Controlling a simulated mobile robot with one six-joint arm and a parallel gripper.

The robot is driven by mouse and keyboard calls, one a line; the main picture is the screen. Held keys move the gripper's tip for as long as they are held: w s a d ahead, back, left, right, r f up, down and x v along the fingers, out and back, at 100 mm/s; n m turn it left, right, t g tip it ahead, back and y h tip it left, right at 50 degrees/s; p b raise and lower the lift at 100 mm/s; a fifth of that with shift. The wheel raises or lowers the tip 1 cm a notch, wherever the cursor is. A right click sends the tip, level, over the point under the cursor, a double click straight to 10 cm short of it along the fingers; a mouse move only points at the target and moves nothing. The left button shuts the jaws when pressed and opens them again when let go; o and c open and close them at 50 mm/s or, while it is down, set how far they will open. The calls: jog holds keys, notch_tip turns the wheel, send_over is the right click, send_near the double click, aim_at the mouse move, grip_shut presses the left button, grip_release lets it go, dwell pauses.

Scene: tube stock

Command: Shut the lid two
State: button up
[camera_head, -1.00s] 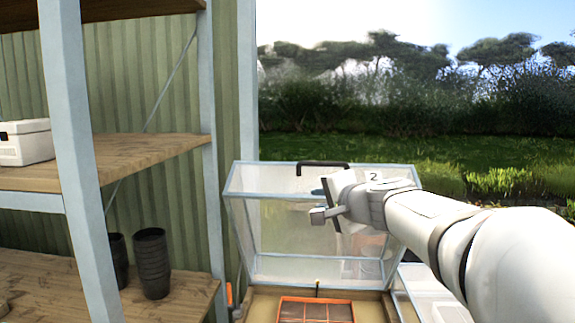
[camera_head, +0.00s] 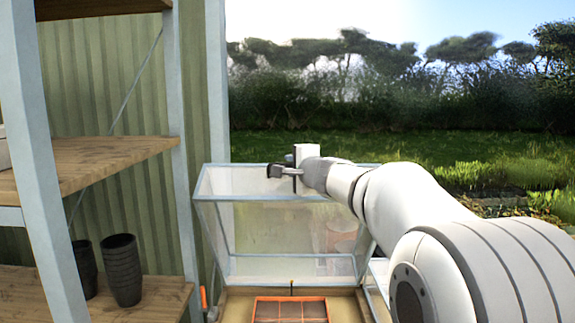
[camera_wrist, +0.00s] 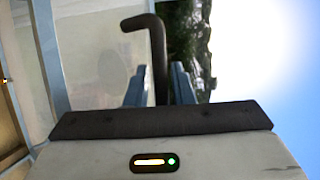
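Lid two is a clear panel in a pale blue-grey frame (camera_head: 215,215), standing raised above its box in the head view. Its frame also shows at the left of the wrist view (camera_wrist: 47,45). A dark bent handle (camera_wrist: 157,50) is on the lid's upper edge. My gripper (camera_head: 279,171) is at the handle. In the wrist view, its two blue-grey fingers (camera_wrist: 158,82) stand apart, one on each side of the handle, with gaps showing. The handle is partly hidden by my gripper in the head view.
The box (camera_head: 236,306) below the lid holds an orange-edged tray (camera_head: 290,298). A wooden shelf rack (camera_head: 100,160) with dark pots (camera_head: 122,270) stands on the left. Another clear frame (camera_head: 378,285) is partly hidden by my arm. Open lawn (camera_head: 420,150) lies behind.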

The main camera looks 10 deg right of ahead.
grip_shut()
dwell(0.4)
